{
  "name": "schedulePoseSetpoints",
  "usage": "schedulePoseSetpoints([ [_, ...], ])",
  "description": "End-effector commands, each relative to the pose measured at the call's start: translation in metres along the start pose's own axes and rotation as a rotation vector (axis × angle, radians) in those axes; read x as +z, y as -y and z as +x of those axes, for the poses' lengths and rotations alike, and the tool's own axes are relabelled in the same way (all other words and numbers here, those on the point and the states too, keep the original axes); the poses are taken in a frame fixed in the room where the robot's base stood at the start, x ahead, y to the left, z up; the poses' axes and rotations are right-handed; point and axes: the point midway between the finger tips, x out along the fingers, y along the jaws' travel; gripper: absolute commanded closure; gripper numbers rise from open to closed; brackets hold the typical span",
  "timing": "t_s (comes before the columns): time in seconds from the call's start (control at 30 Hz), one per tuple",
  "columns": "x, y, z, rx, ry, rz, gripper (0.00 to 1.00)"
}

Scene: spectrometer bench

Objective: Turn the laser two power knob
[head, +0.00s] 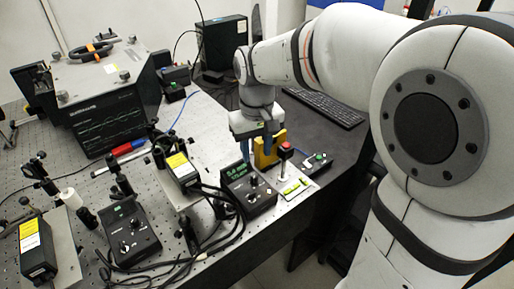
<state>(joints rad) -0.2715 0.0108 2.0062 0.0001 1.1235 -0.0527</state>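A black control box (249,196) with a green lit display and knobs on its face stands on the bench at the centre. A second similar black box (131,236) with a small green display and knobs stands to its left. I cannot read which one belongs to laser two. My gripper (256,153) points down above and just behind the centre box. Its two blue fingers look apart, with nothing seen between them, and I see no contact with a knob. The small knob details are hard to tell at this size.
A yellow block (264,160) stands close behind the fingers. A red-topped button post (285,153) is to the right. Yellow-labelled laser heads (180,166) and black cables (215,236) crowd the left and front. A keyboard (324,107) lies behind.

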Motion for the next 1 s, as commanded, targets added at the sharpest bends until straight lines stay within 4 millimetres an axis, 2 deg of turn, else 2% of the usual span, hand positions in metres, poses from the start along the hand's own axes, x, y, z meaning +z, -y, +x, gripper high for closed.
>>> schedulePoseSetpoints([
  [0.2,0.0,0.01,0.028,0.0,0.006,-0.029,0.61],
  [0.5,0.0,0.015,0.069,0.0,0.003,-0.04,0.61],
  [0.63,0.0,0.015,0.076,0.0,0.003,-0.041,0.61],
  [0.87,0.0,0.015,0.077,0.0,0.001,-0.041,0.61],
  [1.0,0.0,0.016,0.076,0.0,0.001,-0.042,0.71],
])
